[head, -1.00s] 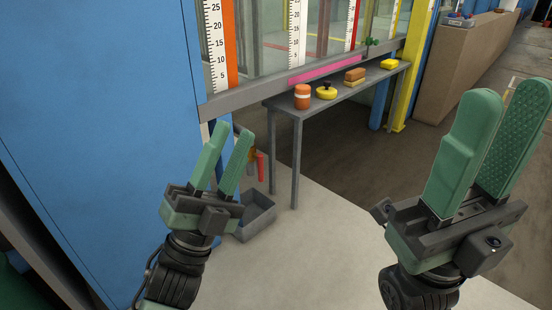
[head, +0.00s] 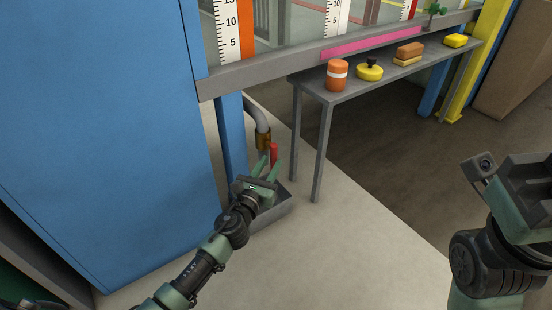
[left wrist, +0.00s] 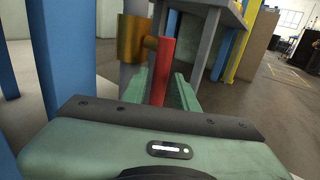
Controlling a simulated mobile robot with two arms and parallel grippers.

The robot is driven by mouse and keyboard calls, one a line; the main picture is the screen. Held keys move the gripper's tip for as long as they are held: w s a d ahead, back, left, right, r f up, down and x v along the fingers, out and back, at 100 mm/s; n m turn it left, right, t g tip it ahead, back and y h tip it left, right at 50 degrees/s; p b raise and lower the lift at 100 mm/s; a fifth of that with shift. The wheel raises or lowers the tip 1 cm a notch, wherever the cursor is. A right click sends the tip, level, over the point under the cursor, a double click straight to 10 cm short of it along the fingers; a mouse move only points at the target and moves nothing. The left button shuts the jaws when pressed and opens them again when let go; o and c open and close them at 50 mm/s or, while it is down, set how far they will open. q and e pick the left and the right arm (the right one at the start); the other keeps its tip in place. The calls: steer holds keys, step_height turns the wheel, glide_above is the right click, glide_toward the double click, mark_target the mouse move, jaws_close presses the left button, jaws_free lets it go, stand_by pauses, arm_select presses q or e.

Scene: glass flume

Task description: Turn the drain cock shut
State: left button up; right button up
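The drain cock is a brass body (head: 263,140) with a red handle (head: 274,152), on a grey pipe beside the blue post. In the left wrist view the brass body (left wrist: 133,38) is left of the red handle (left wrist: 162,68), which hangs down. My left gripper (head: 268,167) is open just in front of the handle. In the left wrist view its two fingers (left wrist: 158,95) stand apart with the handle's lower part showing between them. I cannot tell whether they touch it. My right gripper's body (head: 525,195) is at the right edge; its fingers are out of frame.
A grey bin (head: 278,212) stands on the floor under the cock. A grey bench (head: 345,92) to the right holds an orange jar (head: 337,76), a yellow pot (head: 369,71) and sponges. A blue panel (head: 100,130) fills the left. The floor in front is clear.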

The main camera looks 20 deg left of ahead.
mark_target(272, 161)
arm_select(q)
steer(key=shift+w+d+b, duration=0.15)
steer(key=shift+w+b, duration=0.15)
steer(key=shift+w, duration=1.35)
jaws_close()
